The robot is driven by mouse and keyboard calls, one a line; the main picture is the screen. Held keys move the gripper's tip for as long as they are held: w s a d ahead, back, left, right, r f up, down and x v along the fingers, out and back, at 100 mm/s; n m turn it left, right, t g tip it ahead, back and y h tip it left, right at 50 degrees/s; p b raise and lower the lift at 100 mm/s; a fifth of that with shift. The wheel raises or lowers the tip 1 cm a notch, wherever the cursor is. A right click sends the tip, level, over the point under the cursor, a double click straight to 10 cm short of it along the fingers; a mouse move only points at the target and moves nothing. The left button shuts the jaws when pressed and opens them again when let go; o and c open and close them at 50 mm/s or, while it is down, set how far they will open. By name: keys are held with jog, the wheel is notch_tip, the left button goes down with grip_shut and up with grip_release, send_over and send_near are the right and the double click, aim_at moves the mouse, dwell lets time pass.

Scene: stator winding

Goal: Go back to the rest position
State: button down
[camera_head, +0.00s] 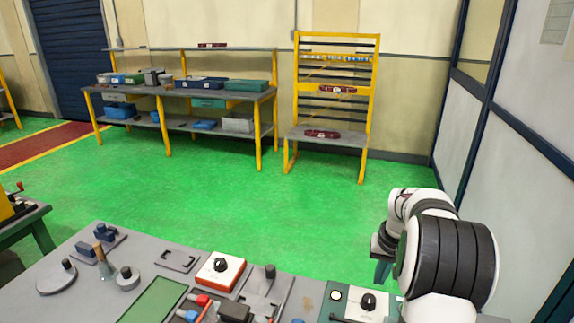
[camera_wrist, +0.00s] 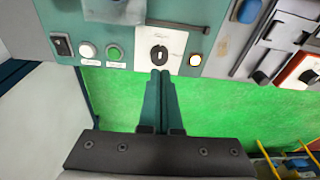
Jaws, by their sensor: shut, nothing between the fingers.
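My gripper (camera_wrist: 160,74) shows in the wrist view with its two teal fingers pressed together, nothing between them. Its tips appear just in front of the edge of a teal control panel. The panel (camera_wrist: 215,20) carries a white plate with a black knob (camera_wrist: 158,54), a green button (camera_wrist: 114,53) and a white button (camera_wrist: 88,50). In the head view my arm is at the right, and part of my gripper (camera_head: 383,272) shows below the wrist, with its fingertips not clearly visible. The same black knob (camera_head: 368,301) sits near it at the table's front right.
The grey worktable (camera_head: 60,290) holds a white-and-orange box with a knob (camera_head: 221,268), a green pad (camera_head: 153,302) and several small fixtures. Green floor (camera_head: 220,200) lies open beyond it. A shelf bench (camera_head: 180,88) and a yellow rack (camera_head: 330,135) stand at the back. A wall panel is at right.

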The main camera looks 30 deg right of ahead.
jog(key=s+a+r+n+y, duration=0.1)
jog(key=s+a+r, duration=0.15)
jog(key=a, duration=0.65)
jog(key=s+a+r, duration=0.2)
jog(key=a+r, duration=0.1)
jog(key=a, duration=0.5)
jog(key=s+a+r+n+y, duration=0.1)
jog(key=s+a+r, duration=0.1)
jog(key=a, duration=0.7)
jog(key=s+a+f+g, duration=0.2)
jog(key=s+a, duration=0.9)
jog(key=s, duration=0.3)
jog(key=shift+s+n+y, duration=0.2)
jog(key=shift+n+y, duration=0.2)
